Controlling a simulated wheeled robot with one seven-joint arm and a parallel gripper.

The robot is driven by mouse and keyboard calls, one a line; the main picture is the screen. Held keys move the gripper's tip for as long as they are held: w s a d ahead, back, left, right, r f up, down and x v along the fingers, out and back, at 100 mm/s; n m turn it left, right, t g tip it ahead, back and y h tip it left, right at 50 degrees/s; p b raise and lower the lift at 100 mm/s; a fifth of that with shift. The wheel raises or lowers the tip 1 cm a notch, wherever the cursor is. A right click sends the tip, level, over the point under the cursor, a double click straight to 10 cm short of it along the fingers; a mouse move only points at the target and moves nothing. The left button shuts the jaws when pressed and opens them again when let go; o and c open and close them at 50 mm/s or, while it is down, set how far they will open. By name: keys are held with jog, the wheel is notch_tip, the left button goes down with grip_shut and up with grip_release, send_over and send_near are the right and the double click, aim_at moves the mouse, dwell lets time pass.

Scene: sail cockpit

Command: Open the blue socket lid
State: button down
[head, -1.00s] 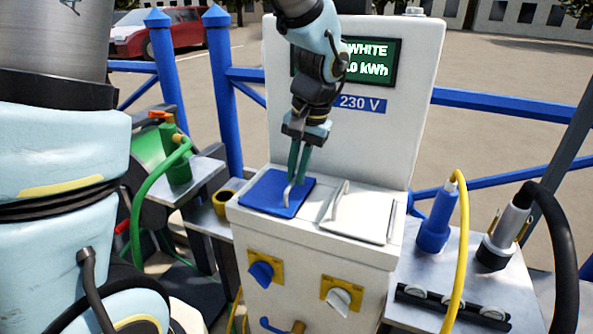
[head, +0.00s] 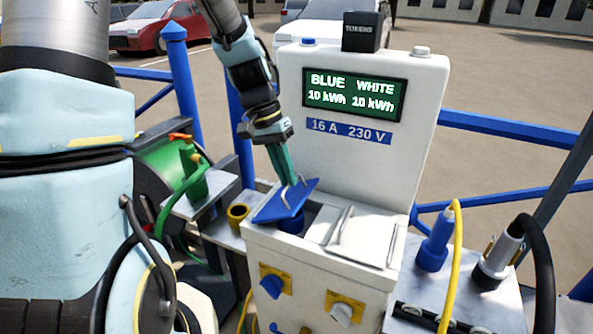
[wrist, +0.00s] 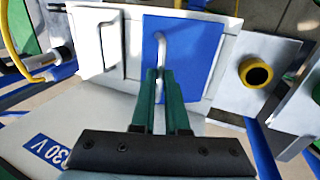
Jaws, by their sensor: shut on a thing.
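A screen (head: 355,93) stands on the pedestal's upright back panel. A blue plug (head: 436,240) and a grey plug (head: 503,240) stand on the right shelf with yellow and black cables. A yellow ring holder (head: 238,216) and green hose reel (head: 165,180) are at left.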

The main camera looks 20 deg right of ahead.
jog(key=w+a+r+g+h+p, duration=0.1)
jog(key=w+a+g+h, duration=0.1)
jog(key=w+a, duration=0.2)
jog(key=shift+w+a, duration=0.15)
jog(key=shift+a, duration=0.3)
dwell(0.5)
jog(key=c, duration=0.9)
grip_release()
jog(key=shift+r, duration=0.15)
